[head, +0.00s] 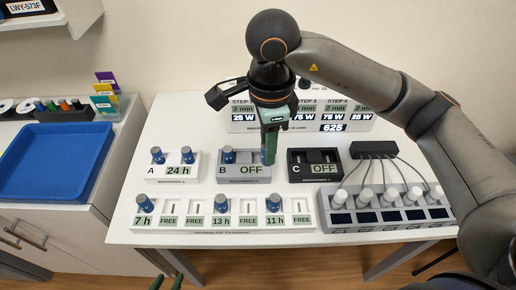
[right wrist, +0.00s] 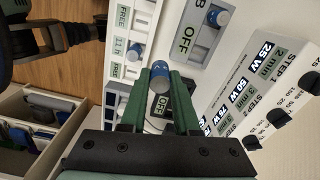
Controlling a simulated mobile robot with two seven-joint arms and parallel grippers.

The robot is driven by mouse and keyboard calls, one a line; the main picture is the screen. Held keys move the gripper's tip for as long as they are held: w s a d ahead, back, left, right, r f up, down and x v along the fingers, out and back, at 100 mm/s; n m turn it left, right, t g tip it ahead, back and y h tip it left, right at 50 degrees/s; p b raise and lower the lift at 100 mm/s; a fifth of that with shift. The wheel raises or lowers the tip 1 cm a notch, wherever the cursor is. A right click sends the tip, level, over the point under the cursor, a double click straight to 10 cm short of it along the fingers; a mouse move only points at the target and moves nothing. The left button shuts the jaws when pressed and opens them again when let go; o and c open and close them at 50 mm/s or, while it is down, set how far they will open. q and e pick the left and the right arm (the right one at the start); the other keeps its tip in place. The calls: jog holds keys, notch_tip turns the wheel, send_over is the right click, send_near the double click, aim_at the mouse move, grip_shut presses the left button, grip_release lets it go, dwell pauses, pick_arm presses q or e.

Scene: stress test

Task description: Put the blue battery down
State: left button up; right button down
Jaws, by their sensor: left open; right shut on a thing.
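The blue battery (right wrist: 160,72) is held upright between the green fingertips of my right gripper (right wrist: 160,88) in the right wrist view. In the head view my right gripper (head: 268,156) points down at the right side of the grey unit B (head: 243,181), which reads OFF and has another blue battery (head: 227,155) at its left. The fingers mostly hide the held battery in the head view. I cannot tell whether its lower end touches anything. My left gripper (head: 167,284) is open and empty at the bottom edge, only its fingertips showing.
White unit A (head: 172,180) holds two blue batteries and reads 24 h. Black unit C (head: 316,174) reads OFF. A white rack (head: 240,224) in front holds several batteries and free places. A grey charger row (head: 390,216) stands right, a blue tray (head: 55,165) left.

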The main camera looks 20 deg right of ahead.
jog(key=w+f, duration=0.4)
jog(key=w, duration=0.1)
jog(key=w+f, duration=0.3)
jog(key=shift+d, duration=0.4)
jog(key=shift+w+f, duration=0.1)
jog(key=shift+f, duration=1.6)
jog(key=shift+f, duration=0.1)
jog(key=shift+f, duration=0.15)
jog(key=c, duration=0.6)
grip_release()
jog(key=shift+c, duration=0.2)
notch_tip(320, 180, up, 12)
jog(key=shift+r, duration=0.25)
